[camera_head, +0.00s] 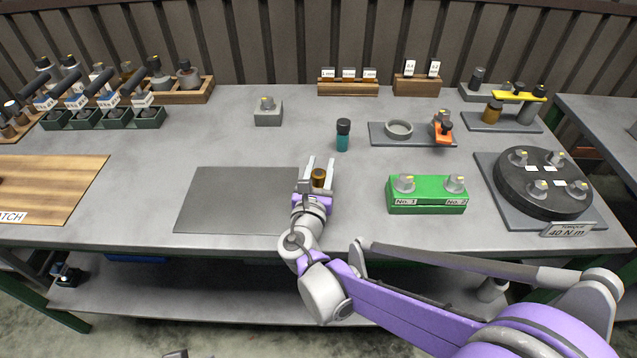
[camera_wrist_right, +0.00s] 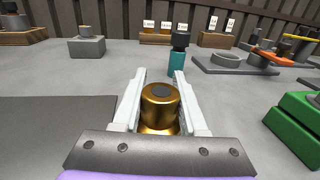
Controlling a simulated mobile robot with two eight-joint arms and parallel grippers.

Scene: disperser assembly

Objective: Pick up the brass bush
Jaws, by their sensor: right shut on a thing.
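The brass bush (camera_head: 318,178) is a short golden cylinder with a dark hole or plug in its top, by the right edge of the grey mat. In the right wrist view the brass bush (camera_wrist_right: 160,106) stands upright between the two pale fingers. My right gripper (camera_head: 319,170) is shut on it, low over the table. The right gripper also shows in the right wrist view (camera_wrist_right: 160,90). The bush's lower part is partly hidden by the gripper, so I cannot tell whether it touches the table.
A grey mat (camera_head: 235,200) lies left of the gripper. A teal bottle with a black cap (camera_head: 343,136) stands just behind. A green block (camera_head: 427,196) is to the right, and a round black turntable (camera_head: 542,190) farther right. The table between mat and back racks is mostly clear.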

